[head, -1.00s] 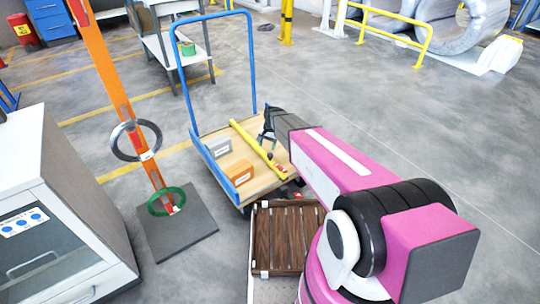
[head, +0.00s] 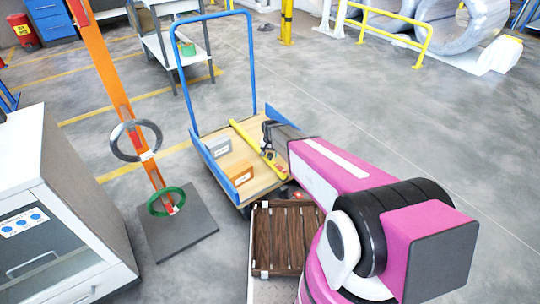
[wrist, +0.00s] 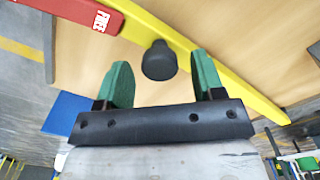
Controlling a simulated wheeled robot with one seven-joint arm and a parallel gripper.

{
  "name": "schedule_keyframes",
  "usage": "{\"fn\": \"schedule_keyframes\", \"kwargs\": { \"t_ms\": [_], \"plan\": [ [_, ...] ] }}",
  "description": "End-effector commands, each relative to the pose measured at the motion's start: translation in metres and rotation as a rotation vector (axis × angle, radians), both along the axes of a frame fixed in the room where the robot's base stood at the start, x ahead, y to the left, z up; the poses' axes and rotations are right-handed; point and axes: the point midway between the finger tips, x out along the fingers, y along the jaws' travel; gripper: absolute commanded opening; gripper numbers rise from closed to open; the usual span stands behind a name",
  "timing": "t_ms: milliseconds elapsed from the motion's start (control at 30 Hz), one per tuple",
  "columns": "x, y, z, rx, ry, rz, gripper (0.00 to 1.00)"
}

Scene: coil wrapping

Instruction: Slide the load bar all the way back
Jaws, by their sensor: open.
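The yellow load bar (head: 243,133) lies across the wooden deck of the blue-handled cart, to the right of two boxes. In the wrist view the yellow bar (wrist: 222,72) runs diagonally, with a black knob (wrist: 158,61) standing on it. A red piece marked FREE (wrist: 78,12) is at its upper left end. Nothing is held.
A grey box (head: 219,147) and an orange box (head: 240,172) sit on the deck (head: 265,186). The blue handle (head: 252,60) rises at the cart's back. A brown slatted pallet (head: 285,238) lies in front. An orange post (head: 113,85) stands left. The floor on the right is clear.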

Motion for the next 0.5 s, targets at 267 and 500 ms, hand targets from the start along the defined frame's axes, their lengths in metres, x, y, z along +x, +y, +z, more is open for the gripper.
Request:
{"fn": "schedule_keyframes", "kwargs": {
  "t_ms": [267, 500],
  "plan": [
    [-0.0004, -0.0001, -0.0091, 0.000, 0.001, 0.000, 0.62],
    [-0.0004, 0.0000, -0.0087, 0.000, 0.001, 0.000, 0.33]
  ]
}}
